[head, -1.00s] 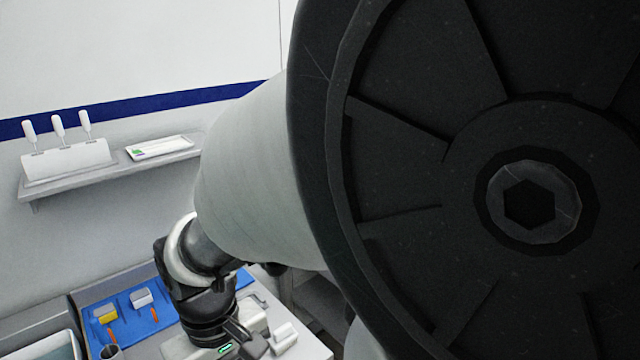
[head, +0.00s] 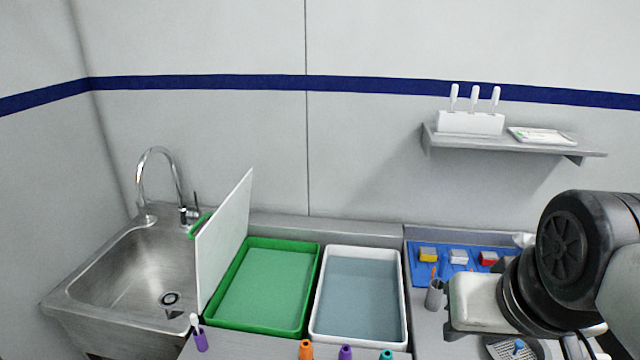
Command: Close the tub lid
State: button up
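A green tub (head: 263,325) stands on the counter right of the sink. Its lid (head: 222,240), a flat white panel, stands nearly upright along the tub's left side, so the tub is open. My gripper's pale hand (head: 475,303) appears at the lower right of the head view, well to the right of the tub and apart from the lid. Its fingers are not clearly visible, so I cannot tell whether they are open or shut.
A white tray (head: 402,292) is right of the green tub. A sink (head: 130,270) with a faucet (head: 160,165) is left. Several colored markers, including an orange one (head: 306,349), stand at the front. A grey cup (head: 434,295) and blue mat (head: 420,270) are right.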

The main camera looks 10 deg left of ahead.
aim_at(217, 244)
jog(key=j, duration=0.55)
jog(key=k+j, duration=0.15)
jog(key=j, duration=1)
jog(key=k+j, duration=0.15)
jog(key=j, duration=0.45)
jog(key=i+j, duration=0.45)
jog(key=j, duration=0.1)
